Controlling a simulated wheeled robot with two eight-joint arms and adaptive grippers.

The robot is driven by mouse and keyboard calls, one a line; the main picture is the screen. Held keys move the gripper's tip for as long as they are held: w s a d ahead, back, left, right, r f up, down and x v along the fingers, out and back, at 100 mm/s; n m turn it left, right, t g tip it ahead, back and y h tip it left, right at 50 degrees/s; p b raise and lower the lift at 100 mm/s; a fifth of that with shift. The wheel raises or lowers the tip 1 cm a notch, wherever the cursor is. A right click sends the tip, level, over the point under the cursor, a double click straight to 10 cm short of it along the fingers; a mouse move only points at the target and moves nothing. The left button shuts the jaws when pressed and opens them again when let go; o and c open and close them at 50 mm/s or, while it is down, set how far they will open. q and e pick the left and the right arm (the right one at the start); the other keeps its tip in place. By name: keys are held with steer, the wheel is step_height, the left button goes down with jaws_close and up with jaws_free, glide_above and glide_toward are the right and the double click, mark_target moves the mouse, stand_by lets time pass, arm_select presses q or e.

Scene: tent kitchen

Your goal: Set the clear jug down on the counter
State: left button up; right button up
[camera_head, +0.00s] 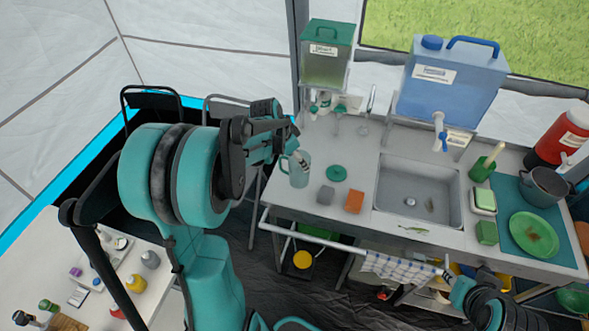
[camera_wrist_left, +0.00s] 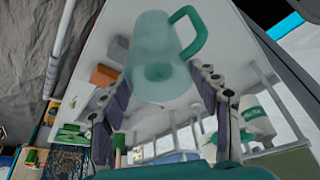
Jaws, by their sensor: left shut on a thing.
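The clear jug (camera_head: 299,170) has a greenish tint and a green handle. It is at the left end of the grey counter (camera_head: 300,212). My left gripper (camera_head: 295,150) is shut on it, with the handle on the left in the head view. In the left wrist view the jug (camera_wrist_left: 158,62) lies between the fingers of my left gripper (camera_wrist_left: 163,88), with the counter behind it. I cannot tell whether its base touches the counter. My right gripper (camera_head: 452,283) is low at the lower right, by the checked towel; its fingers are too unclear to judge.
A green round lid (camera_head: 337,173), a grey block (camera_head: 326,195) and an orange block (camera_head: 355,202) lie right of the jug. Further right are the sink (camera_head: 418,190) and a green plate (camera_head: 534,235). A rail (camera_head: 335,237) runs along the front edge.

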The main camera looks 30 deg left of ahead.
arm_select(q)
steer(key=f, duration=0.1)
steer(key=a+f+b, duration=0.1)
steer(key=f, duration=0.2)
steer(key=shift+w+a+f+b, duration=0.2)
steer(key=shift+a+f+b, duration=0.05)
steer(key=shift+f+b, duration=0.1)
steer(key=shift+f, duration=0.15)
steer(key=shift+f, duration=0.15)
steer(key=o, duration=1.8)
